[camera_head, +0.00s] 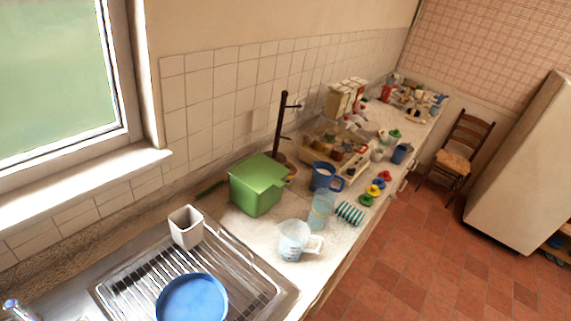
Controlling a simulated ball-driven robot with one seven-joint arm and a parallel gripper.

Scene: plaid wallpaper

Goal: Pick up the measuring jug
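The measuring jug (293,241) is a clear, whitish jug with faint markings and a handle on its right side. It stands upright on the pale worktop, just beyond the right end of the draining board and close to the worktop's front edge. A blue jug (324,177) stands farther back along the same worktop. My gripper does not show in this view, so its distance to the measuring jug and its opening cannot be seen.
A green box (257,184) and a clear glass container (320,210) stand near the jug. A blue plate (192,299) and a white pot (186,227) are on the draining board (262,292). A chair (463,150) and fridge-like cabinet (520,170) border the open tiled floor (420,260).

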